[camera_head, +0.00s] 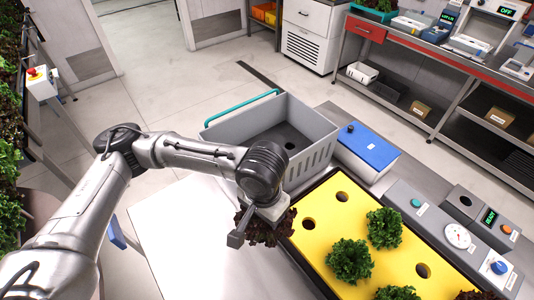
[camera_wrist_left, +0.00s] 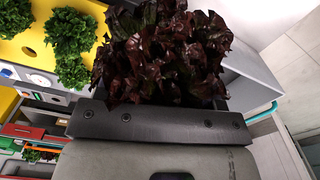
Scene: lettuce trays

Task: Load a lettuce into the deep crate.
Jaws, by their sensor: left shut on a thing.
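A dark red lettuce (camera_head: 262,236) is held in my left gripper (camera_head: 256,224), which is shut on it. The lettuce hangs by the left corner of the yellow tray, on the near side of the deep grey crate (camera_head: 316,155). In the left wrist view the lettuce (camera_wrist_left: 165,55) fills the top middle, above the gripper body, and hides part of the crate (camera_wrist_left: 250,82). The crate's visible inside holds no lettuce; its near left corner is hidden by my arm. My right gripper is not in view.
The yellow tray (camera_head: 338,211) has open holes and several green lettuces (camera_head: 348,261). A blue-topped box (camera_head: 367,146) stands right of the crate. Instruments, including a dial (camera_head: 458,236), line the right edge. A bare pale surface (camera_head: 190,245) lies left of the tray.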

